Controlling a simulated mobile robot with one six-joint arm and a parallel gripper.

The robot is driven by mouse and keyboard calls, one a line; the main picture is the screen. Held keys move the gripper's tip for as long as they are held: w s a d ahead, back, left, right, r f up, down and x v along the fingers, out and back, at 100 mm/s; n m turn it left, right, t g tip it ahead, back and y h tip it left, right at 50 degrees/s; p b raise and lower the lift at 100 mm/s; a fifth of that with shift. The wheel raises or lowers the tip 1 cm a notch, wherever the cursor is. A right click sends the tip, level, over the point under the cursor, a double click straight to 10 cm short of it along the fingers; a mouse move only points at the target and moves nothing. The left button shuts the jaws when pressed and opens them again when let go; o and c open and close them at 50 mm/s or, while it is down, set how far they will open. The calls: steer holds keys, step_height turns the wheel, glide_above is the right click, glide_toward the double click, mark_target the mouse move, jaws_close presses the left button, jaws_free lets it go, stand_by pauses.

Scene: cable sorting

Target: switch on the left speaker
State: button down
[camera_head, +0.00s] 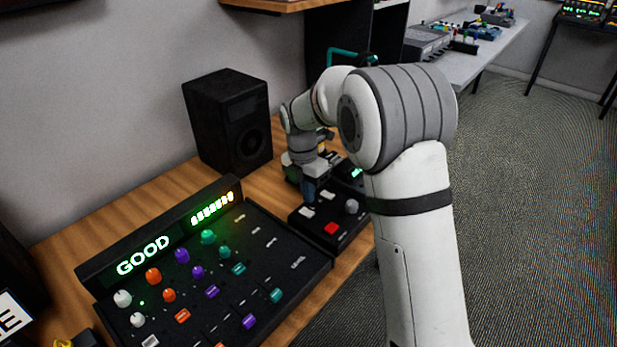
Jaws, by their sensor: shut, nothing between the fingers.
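A black box speaker (230,122) stands upright on the wooden desk against the wall, its front with a round cone facing right and forward. I cannot tell from this view whether it is the left one, and no switch on it shows. A dark object (18,272) is cut off at the left edge; I cannot tell what it is. My gripper (309,197) points down over a small black control box (322,240) with white and red buttons and a grey knob. It is shut and empty, right of the speaker. I cannot tell whether the fingertips touch the box.
A black mixer panel (290,253) with coloured knobs and a lit "GOOD" display (144,255) fills the front of the wooden desk (180,189). A wooden shelf (270,5) hangs above. My arm hides the desk's right part. Carpeted floor (540,200) lies open on the right.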

mark_target(309, 214)
steer(key=shift+s+d+f, duration=0.1)
steer(key=shift+f, duration=0.95)
steer(key=shift+s+d+f, duration=0.1)
steer(key=shift+f, duration=0.95)
steer(key=shift+w+d+f+b, duration=0.1)
steer(key=shift+d+f+b, duration=0.05)
steer(key=shift+d+b, duration=0.25)
steer(key=shift+a, duration=0.45)
steer(key=shift+w+a+r+p, duration=0.2)
steer(key=shift+w+a+p, duration=0.15)
steer(key=shift+a+p, duration=0.15)
steer(key=shift+r+p, duration=0.4)
steer(key=shift+r, duration=0.05)
step_height(309, 214, up, 13)
steer(key=s+d+p, duration=0.1)
steer(key=p, duration=0.1)
steer(key=shift+d+p, duration=0.15)
steer(key=shift+p, duration=0.2)
